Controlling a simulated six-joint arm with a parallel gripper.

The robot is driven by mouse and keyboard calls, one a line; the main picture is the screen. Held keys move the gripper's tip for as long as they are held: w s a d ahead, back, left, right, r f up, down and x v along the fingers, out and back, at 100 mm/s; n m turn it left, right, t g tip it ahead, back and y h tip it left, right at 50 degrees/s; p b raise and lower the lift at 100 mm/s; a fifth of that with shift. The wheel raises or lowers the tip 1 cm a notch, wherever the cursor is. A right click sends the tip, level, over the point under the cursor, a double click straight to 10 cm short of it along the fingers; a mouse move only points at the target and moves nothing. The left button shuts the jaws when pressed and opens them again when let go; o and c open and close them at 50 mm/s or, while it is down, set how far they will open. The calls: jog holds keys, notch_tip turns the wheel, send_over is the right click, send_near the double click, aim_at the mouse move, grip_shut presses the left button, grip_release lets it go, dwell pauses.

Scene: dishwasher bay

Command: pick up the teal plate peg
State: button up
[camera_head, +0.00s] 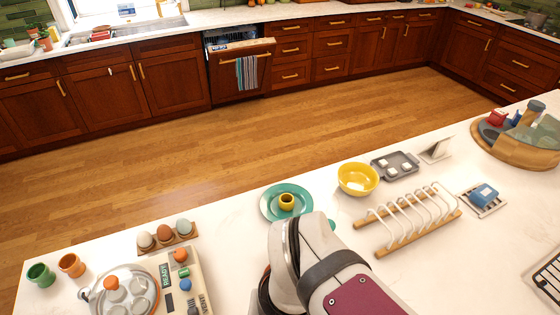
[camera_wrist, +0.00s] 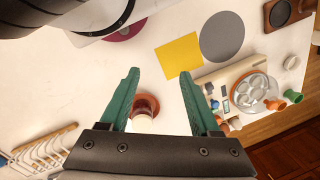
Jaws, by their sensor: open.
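I cannot make out a separate teal peg; the plate does not show clearly in the wrist view. My gripper (camera_wrist: 157,82) is open, with its two teal fingers wide apart. A reddish-brown round piece with a pale part (camera_wrist: 147,104) shows between the fingers, nearer the left one; I cannot tell its height or whether anything touches it. In the head view my wrist hides the counter just in front of the plate.
A white-barred rack (camera_head: 418,220) and a yellow bowl (camera_head: 358,179) stand right of the plate. An egg holder (camera_head: 153,249) and a button panel (camera_head: 175,290) are to its left. A yellow square (camera_wrist: 179,56) and grey disc (camera_wrist: 222,37) lie flat. Bare counter separates plate and egg holder.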

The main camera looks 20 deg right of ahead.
jog(key=w+d+f+n+g+h, duration=0.3)
jog(key=w+d+n+h, duration=0.2)
jog(key=w+d, duration=0.2)
jog(key=w+d+f+n+g+h, duration=0.25)
jog(key=w+d+n+h, duration=0.25)
jog(key=w+d, duration=0.25)
jog(key=w+d+f+n+h, duration=0.1)
jog(key=w+f+n+h, duration=0.2)
jog(key=f, duration=0.1)
jog(key=w+d+f+n+t+h, duration=0.1)
jog(key=w+d+f+n+h, duration=0.1)
jog(key=w+f+n+h, duration=0.1)
jog(key=w+d+f+n+t+h, duration=0.1)
jog(key=w+d+f+n+h, duration=0.1)
jog(key=f, duration=0.4)
jog(key=shift+w+d+f+n+h, duration=0.15)
jog(key=shift+w+n+h, duration=0.45)
jog(key=shift+w+n, duration=0.45)
jog(key=shift+s+d+f+n, duration=0.2)
jog(key=shift+s+d+n, duration=0.05)
jog(key=shift+d, duration=0.1)
jog(key=x, duration=0.7)
jog(key=shift+s+f, duration=0.1)
jog(key=shift+s, duration=0.05)
grip_shut()
